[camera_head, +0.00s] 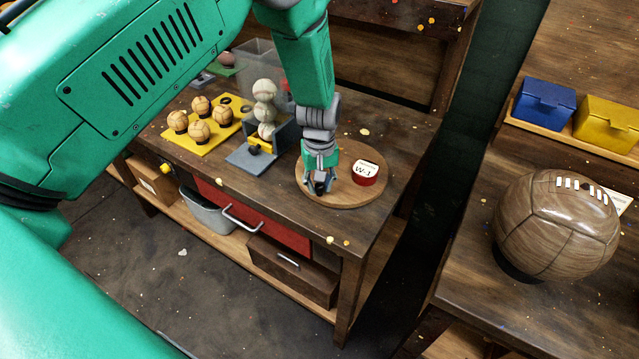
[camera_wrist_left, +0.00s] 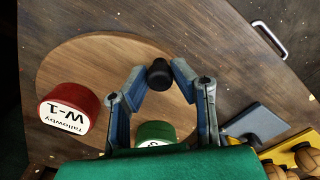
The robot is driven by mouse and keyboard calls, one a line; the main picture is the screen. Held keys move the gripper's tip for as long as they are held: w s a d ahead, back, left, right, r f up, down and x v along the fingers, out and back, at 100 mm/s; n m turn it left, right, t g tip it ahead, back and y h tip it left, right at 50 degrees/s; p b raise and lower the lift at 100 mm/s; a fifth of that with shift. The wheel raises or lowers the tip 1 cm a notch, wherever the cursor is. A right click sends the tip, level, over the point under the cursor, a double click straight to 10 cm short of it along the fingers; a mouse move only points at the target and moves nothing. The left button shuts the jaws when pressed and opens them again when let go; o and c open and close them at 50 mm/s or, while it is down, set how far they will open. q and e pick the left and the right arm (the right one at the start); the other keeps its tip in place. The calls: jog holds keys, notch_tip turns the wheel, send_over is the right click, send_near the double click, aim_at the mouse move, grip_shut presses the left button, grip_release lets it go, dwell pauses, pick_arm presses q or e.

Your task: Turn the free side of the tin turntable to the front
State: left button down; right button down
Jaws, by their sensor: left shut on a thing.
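The wooden tin turntable (camera_head: 350,196) sits near the right end of the workbench; it also shows in the left wrist view (camera_wrist_left: 75,70). A red tin (camera_head: 364,180) marked W-1 stands on its right part; in the left wrist view the same tin (camera_wrist_left: 66,108) reads "Tallowby W-1". A green tin (camera_wrist_left: 155,131) is partly hidden by my gripper body in the left wrist view, and my arm hides it in the head view. My left gripper (camera_head: 320,184) points down at the turntable's front left, shut on a black knob (camera_wrist_left: 159,75). My right gripper is not in view.
Left of the turntable are a grey-blue stand (camera_head: 252,158) with stacked balls and a yellow tray (camera_head: 213,143) with several small balls. A large leather ball (camera_head: 556,226) rests on the right bench, with blue (camera_head: 543,103) and yellow (camera_head: 606,124) bins behind.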

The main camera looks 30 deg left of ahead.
pick_arm(q)
jog(key=shift+w+r, duration=0.25)
jog(key=shift+w, duration=0.1)
jog(key=c, duration=1.4)
grip_release()
jog(key=shift+o, duration=0.2)
jog(key=shift+s+d+f, duration=0.1)
jog(key=shift+r, duration=0.4)
notch_tip(320, 180, up, 11)
